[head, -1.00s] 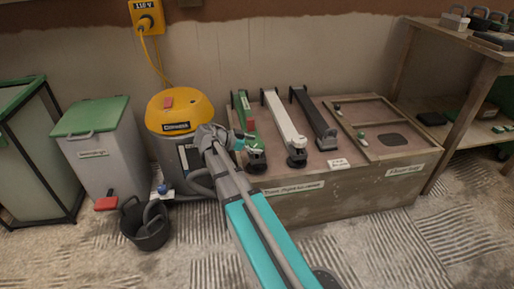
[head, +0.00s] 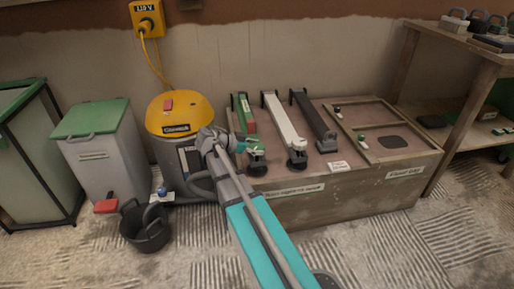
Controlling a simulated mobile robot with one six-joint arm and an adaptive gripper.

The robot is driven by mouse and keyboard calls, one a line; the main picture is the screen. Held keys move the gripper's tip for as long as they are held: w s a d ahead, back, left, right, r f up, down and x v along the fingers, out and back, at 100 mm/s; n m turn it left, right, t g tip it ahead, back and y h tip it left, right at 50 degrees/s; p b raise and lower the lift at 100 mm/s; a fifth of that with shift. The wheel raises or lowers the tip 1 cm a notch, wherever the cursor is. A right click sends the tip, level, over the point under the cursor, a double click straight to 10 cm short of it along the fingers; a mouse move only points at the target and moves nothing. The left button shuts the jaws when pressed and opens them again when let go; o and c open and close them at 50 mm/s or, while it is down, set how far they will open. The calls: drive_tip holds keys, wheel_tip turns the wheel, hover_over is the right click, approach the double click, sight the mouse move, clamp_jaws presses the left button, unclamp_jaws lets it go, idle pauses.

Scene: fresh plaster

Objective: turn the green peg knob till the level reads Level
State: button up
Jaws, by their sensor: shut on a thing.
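A green bar (head: 241,107) lies on the low wooden bench, with a small red and white piece on its right side. The green peg knob (head: 254,144) is at its near end, above a round black foot (head: 257,165). My gripper (head: 241,147) reaches in from the left and is shut on the green knob, hiding part of it. Any level reading is too small to make out.
A white bar (head: 284,118) and a dark bar (head: 314,120) lie to the right on the wooden bench (head: 345,192). A yellow vacuum (head: 180,112), a grey bin (head: 95,160) and a black bucket (head: 145,232) stand left. A wooden shelf (head: 462,85) stands right.

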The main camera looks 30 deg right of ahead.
drive_tip(key=shift+s+n+t, duration=0.15)
drive_tip(key=shift+n+t, duration=0.15)
drive_tip(key=shift+t, duration=0.1)
drive_tip(key=n+t, duration=0.3)
drive_tip(key=shift+s, duration=0.1)
drive_tip(key=shift+n+t+y, duration=0.4)
drive_tip(key=shift+n+t, duration=1.1)
drive_tip(key=shift+t, duration=0.4)
drive_tip(key=shift+w, duration=0.2)
drive_tip(key=o, duration=1)
drive_tip(key=shift+w, duration=0.15)
